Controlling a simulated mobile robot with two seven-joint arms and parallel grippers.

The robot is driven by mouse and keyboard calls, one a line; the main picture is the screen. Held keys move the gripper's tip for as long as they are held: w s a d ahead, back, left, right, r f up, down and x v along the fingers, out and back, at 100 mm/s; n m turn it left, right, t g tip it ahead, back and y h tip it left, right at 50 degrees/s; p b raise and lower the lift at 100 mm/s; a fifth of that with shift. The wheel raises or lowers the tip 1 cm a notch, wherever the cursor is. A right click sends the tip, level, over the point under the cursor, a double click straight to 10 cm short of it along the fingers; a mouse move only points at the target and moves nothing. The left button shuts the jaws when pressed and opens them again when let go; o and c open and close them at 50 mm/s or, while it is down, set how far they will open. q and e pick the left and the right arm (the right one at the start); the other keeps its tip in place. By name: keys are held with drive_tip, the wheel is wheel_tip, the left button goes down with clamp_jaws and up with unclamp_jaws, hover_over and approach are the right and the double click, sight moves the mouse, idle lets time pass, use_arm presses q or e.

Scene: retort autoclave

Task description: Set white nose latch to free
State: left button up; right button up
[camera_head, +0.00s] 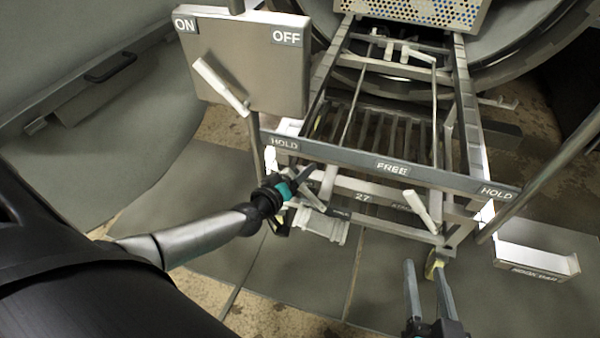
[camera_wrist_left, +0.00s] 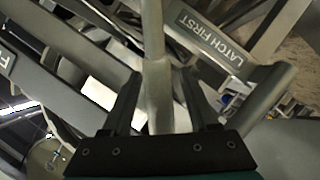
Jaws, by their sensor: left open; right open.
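The front rail (camera_head: 335,158) of the cart frame is marked HOLD at both ends and FREE in the middle. A white lever (camera_head: 420,210) leans up and left below it, between FREE and the right HOLD; I cannot tell for sure if it is the nose latch. My left gripper (camera_head: 306,185) is open at the frame's front left, beside a pale bar (camera_head: 328,181). In the left wrist view a pale bar (camera_wrist_left: 158,95) stands between the open fingers; I cannot tell if they touch it. My right gripper (camera_head: 428,288) is open and empty, below the white lever.
A box (camera_head: 255,70) marked ON and OFF, with a white handle (camera_head: 219,85), stands at upper left. A LATCH FIRST bar (camera_wrist_left: 210,45) lies close on the right in the wrist view. A white open tray (camera_head: 535,255) is at lower right. A perforated crate (camera_head: 420,10) is behind.

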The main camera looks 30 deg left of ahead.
use_arm(q)
clamp_jaws()
idle(0.5)
idle(1.0)
